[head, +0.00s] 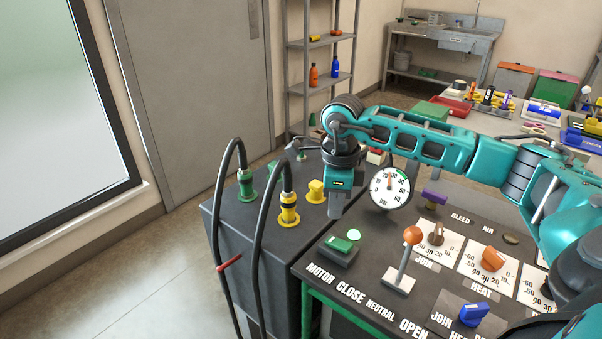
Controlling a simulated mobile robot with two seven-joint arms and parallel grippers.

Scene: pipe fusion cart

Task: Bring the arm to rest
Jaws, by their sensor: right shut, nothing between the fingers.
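My right arm comes in from the right and bends down over the cart. My right gripper (337,205) points down, shut and empty, between the yellow knob (316,191) and the round white dial gauge (390,188). It is above the cart's dark top (240,215), and I cannot tell its exact height. The lit green button (342,243) is just below it in the picture. The lever with an orange ball (412,236) stands to its lower right. My left gripper is not in view.
Two black hoses with a green connector (246,184) and a yellow connector (289,208) loop over the cart's left side. A table with coloured trays (451,106) stands behind. Open floor lies at left.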

